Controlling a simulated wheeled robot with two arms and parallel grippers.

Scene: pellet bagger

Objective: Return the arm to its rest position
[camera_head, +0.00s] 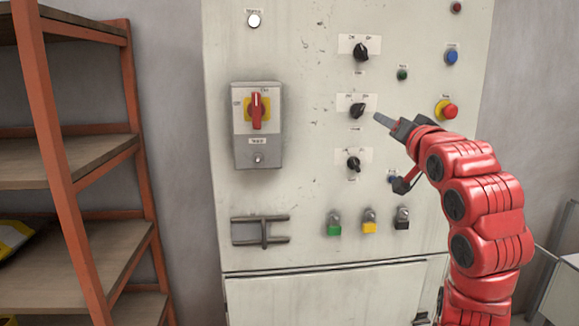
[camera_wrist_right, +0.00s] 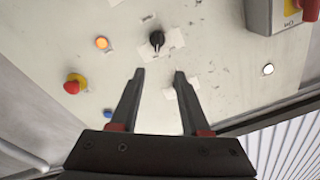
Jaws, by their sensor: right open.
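My right gripper (camera_head: 391,151) is in front of the pale control cabinet (camera_head: 300,50), near its middle-right knobs. It is open and empty. In the right wrist view its two fingers (camera_wrist_right: 160,74) stand apart, with bare panel between them. A black knob (camera_wrist_right: 157,38) on the panel lies beyond the fingertips. My red right arm is raised and bent, coming up from the lower right in the head view. The gripper hides a small part of the panel. My left gripper is not in view.
The panel carries a red rotary switch (camera_head: 256,110) on a grey box, a red emergency button (camera_head: 449,111), a blue button (camera_head: 452,57), several padlocks (camera_head: 369,222) and a handle (camera_head: 262,231). A lit orange lamp (camera_wrist_right: 101,43) shows in the wrist view. An orange-framed shelf (camera_head: 60,150) stands left.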

